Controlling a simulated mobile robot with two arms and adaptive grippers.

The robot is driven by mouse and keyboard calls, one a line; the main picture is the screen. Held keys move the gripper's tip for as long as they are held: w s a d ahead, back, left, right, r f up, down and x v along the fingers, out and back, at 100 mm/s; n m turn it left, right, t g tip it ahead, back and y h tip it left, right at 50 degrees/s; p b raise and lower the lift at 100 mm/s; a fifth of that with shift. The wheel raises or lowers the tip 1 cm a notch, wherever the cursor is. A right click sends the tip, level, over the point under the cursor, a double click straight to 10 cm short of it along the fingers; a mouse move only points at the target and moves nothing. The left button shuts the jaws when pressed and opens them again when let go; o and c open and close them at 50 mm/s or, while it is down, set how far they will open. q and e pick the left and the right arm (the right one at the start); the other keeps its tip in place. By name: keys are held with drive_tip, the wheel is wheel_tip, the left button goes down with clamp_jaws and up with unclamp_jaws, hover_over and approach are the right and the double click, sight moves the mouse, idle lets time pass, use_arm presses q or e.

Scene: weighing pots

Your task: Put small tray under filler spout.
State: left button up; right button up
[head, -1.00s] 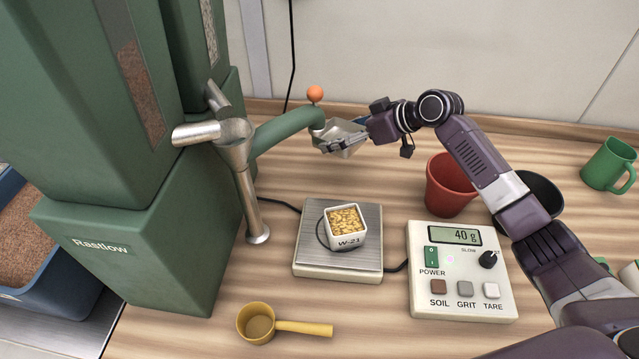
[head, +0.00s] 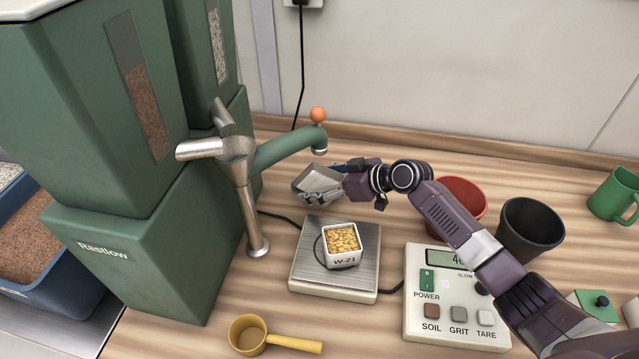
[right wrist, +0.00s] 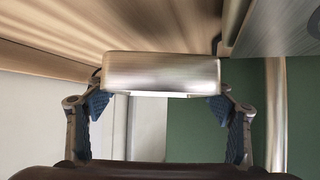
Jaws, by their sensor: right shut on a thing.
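The small tray (head: 308,182) is a shallow metal tray with a dull grey surface. My right gripper (head: 335,190) is shut on its right side and holds it tilted in the air. In the right wrist view the tray (right wrist: 160,72) sits between the two blue-padded fingers. The filler spout (head: 290,145) is a green curved pipe with a metal tip and an orange ball on top. In the head view the tray shows just below the spout's tip, apart from it; exact depth is hard to judge. My left gripper is not in view.
The green filler (head: 130,260) stands left with a metal lever post (head: 250,210). A scale (head: 333,275) bears a white pot of yellow grains (head: 342,245) below the tray. A control box (head: 425,320), red pot (head: 460,198), black pot (head: 528,230) and yellow scoop (head: 248,336) stand around.

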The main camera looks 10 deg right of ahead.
drive_tip(key=shift+f, duration=0.25)
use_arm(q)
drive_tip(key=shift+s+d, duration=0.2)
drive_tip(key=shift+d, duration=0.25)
use_arm(e)
drive_tip(key=shift+f+b, duration=0.6)
drive_tip(key=shift+b, duration=0.05)
drive_tip(key=o, duration=1.3)
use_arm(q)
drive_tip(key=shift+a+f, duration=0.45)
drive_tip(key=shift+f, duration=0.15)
